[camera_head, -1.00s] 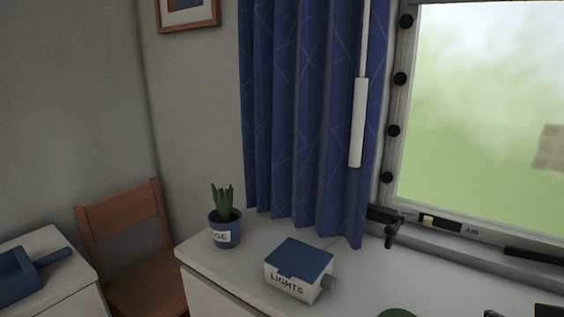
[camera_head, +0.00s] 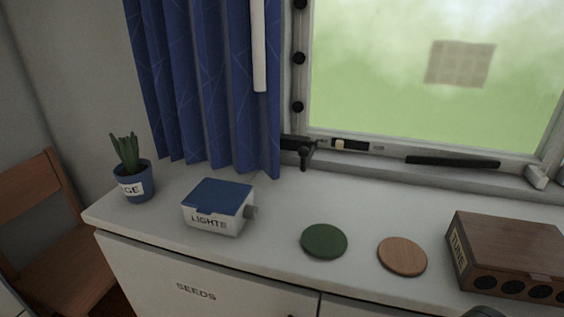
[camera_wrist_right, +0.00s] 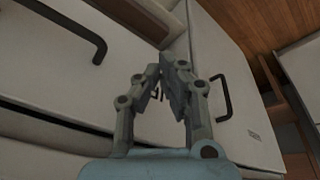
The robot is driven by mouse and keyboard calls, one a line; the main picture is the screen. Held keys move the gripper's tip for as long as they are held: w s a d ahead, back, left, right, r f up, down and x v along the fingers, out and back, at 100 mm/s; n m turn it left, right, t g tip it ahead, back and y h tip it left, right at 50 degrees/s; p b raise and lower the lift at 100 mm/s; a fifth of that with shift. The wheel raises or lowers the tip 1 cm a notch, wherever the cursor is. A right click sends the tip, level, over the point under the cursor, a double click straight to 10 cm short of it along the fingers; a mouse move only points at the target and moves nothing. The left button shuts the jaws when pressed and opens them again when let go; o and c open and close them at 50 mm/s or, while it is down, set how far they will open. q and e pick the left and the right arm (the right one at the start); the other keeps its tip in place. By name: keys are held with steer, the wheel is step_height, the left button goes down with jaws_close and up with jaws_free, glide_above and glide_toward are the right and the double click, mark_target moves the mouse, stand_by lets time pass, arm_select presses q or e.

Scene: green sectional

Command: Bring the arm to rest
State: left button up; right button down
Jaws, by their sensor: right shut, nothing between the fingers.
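My right gripper (camera_wrist_right: 166,75) shows in the right wrist view. Its two grey fingers converge at the tips, shut and empty. It is in front of white cabinet fronts (camera_wrist_right: 225,45) with dark bar handles, and I see it touching nothing. In the head view a dark rounded piece at the bottom edge, right of centre, may be part of my right arm. My left gripper is in no view.
On the white counter (camera_head: 285,205) stand a potted plant (camera_head: 132,180), a LIGHTS box (camera_head: 218,207), a green disc (camera_head: 324,241), a wooden disc (camera_head: 402,256) and a brown TUNE box (camera_head: 512,255). A chair (camera_head: 50,225) stands left. A black handle (camera_wrist_right: 222,98) juts from a cabinet front.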

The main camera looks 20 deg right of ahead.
steer(key=s+d+f+g+b, duration=0.1)
steer(key=s+f+b, duration=0.15)
steer(key=f, duration=0.85)
steer(key=s+d+f+b, duration=0.15)
steer(key=s+f, duration=0.25)
steer(key=f, duration=0.6)
steer(key=s+f+b, duration=0.4)
steer(key=s+f, duration=1)
steer(key=s, duration=0.1)
steer(key=shift+a+f+g+b, duration=0.2)
steer(key=shift+a+g+b, duration=0.05)
steer(key=shift+g+b, duration=0.15)
steer(key=shift+s+m, duration=0.1)
steer(key=shift+m, duration=0.2)
